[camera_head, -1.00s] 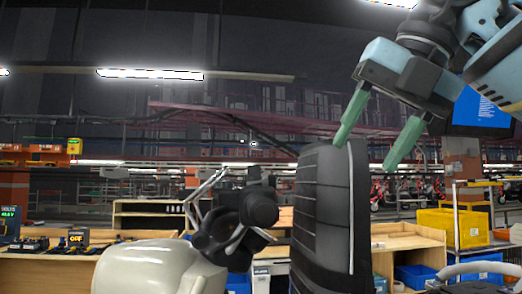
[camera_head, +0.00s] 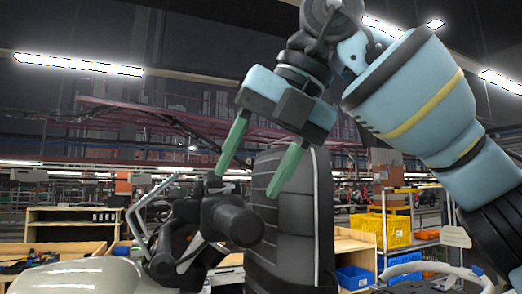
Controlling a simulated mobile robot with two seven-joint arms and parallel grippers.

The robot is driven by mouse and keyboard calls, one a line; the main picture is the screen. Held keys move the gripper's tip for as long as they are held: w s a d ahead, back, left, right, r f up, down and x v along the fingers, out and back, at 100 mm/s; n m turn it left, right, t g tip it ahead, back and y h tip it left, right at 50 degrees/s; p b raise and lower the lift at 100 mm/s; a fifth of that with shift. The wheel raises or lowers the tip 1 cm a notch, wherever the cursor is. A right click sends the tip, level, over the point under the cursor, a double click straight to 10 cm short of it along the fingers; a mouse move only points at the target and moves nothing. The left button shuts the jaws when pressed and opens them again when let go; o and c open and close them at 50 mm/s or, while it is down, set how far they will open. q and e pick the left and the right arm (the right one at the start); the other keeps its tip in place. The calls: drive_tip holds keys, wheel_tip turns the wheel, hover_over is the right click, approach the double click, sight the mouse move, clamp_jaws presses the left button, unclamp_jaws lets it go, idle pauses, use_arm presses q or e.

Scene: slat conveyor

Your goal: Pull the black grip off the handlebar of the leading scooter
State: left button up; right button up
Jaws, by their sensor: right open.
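The black grip (camera_head: 238,222) is a thick dark cylinder on the scooter's handlebar, its round end facing me, just below the middle of the view. Silver levers (camera_head: 140,222) stick up to its left. The scooter's cream body (camera_head: 75,277) shows at the bottom left. My right gripper (camera_head: 247,183) comes down from above with two green fingers spread apart and nothing between them. Its tips appear just above the grip, one to each side; the exact gap in depth cannot be told. My left gripper is not in view.
A tall black ribbed seat-like part (camera_head: 308,230) stands close to the right of the grip, partly behind my right finger. A wooden bench (camera_head: 352,243), yellow crates (camera_head: 392,228) and blue bins (camera_head: 353,277) lie farther back on the right. Shelving (camera_head: 70,222) is behind on the left.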

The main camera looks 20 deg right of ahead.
sight(234, 205)
drive_tip(key=shift+x, duration=2.95)
drive_tip(key=shift+r, duration=0.1)
drive_tip(key=c, duration=1.1)
drive_tip(key=shift+o, duration=1.4)
drive_tip(key=shift+c, duration=0.9)
drive_tip(key=shift+s, duration=0.1)
drive_tip(key=shift+s, duration=0.35)
